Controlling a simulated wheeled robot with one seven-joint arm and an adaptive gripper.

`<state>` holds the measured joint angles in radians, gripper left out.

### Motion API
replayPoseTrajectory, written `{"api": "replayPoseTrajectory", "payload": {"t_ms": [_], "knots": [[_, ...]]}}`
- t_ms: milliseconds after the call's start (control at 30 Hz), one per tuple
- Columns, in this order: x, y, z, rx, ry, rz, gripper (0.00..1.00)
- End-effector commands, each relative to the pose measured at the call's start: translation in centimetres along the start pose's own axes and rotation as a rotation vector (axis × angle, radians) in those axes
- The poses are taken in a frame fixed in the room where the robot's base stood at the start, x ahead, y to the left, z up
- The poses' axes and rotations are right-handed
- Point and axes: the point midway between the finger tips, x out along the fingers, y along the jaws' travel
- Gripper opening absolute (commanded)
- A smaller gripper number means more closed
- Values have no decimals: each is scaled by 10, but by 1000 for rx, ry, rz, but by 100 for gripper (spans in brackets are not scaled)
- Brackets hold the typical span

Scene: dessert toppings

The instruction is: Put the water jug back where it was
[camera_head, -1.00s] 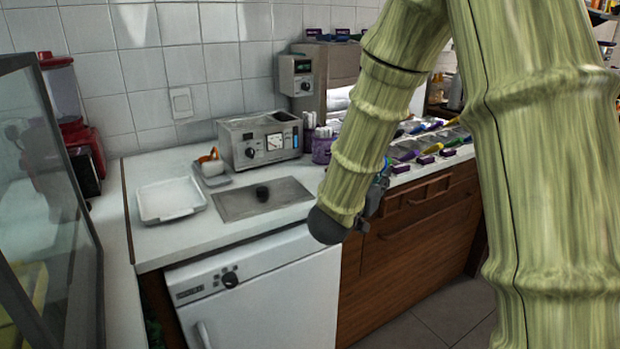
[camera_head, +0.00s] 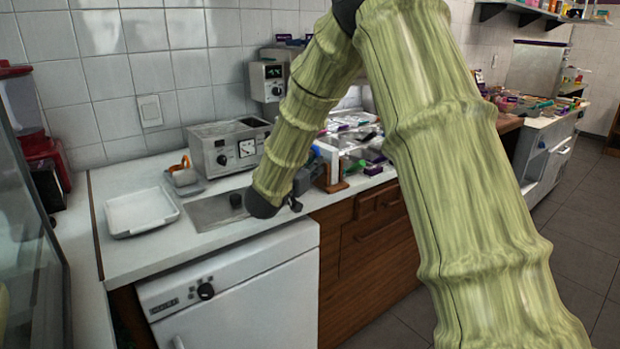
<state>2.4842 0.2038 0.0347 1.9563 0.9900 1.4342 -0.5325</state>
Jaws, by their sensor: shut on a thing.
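My gripper (camera_head: 308,171) shows only in part, small and dark blue-grey, just past the dark end of my wrist. It is above the counter, between the steel appliance and the trays of toppings. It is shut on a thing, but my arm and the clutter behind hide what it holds. I cannot make out the water jug for sure in this view. My jointed, pale green arm covers much of the middle and right.
A white tray (camera_head: 112,220) and a sunken metal plate (camera_head: 208,212) lie on the white counter (camera_head: 150,248). A steel appliance (camera_head: 208,157) stands behind. A red machine (camera_head: 38,145) is at the left. Topping trays (camera_head: 352,122) crowd the counter right of my wrist. Floor (camera_head: 572,225) is clear at right.

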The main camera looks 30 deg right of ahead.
Motion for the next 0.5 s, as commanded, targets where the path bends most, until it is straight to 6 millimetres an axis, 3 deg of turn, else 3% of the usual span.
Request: {"api": "replayPoseTrajectory", "payload": {"t_ms": [267,500], "knots": [[5,-12,2,1,2,0,0],[5,-11,26,1,1,0,0]]}}
